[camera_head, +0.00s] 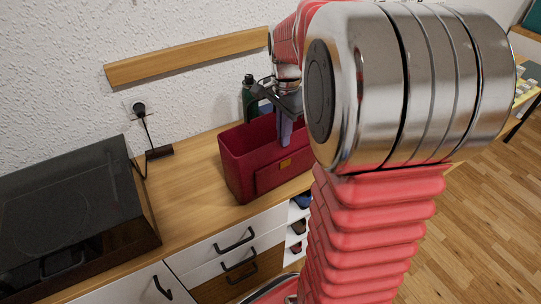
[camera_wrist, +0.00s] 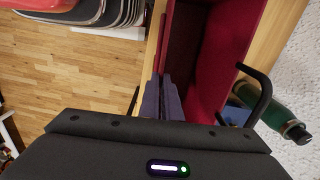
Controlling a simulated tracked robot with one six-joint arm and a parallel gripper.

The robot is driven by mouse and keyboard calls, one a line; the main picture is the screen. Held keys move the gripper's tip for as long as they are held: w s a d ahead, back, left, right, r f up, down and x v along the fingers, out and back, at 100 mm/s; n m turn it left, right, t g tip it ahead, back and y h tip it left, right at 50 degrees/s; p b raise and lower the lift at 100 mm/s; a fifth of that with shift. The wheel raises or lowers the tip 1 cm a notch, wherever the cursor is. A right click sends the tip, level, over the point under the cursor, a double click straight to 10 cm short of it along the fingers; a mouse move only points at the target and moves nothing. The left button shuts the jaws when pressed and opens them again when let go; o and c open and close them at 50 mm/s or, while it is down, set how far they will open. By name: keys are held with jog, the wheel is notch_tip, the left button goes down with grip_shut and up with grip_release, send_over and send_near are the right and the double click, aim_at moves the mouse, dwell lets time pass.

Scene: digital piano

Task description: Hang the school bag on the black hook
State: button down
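The dark red school bag (camera_head: 236,157) stands upright and open-topped on the wooden counter, with a small gold clasp on its front. My gripper (camera_head: 285,135) points down at the bag's front rim. In the wrist view my gripper's two purple fingers (camera_wrist: 162,98) are close together. The bag's front wall (camera_wrist: 167,45) runs down to where they meet and seems pinched between them. The bag's interior and red far wall (camera_wrist: 235,45) show to the right. A black loop (camera_wrist: 264,98) rises beside the bag. I cannot make out the black hook; my arm covers part of the wall.
A wooden rail (camera_head: 190,57) is fixed on the white wall above the counter. A green bottle (camera_head: 249,97) stands behind the bag. Counter space (camera_head: 185,190) between is clear.

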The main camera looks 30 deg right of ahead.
jog(key=shift+r, duration=2.35)
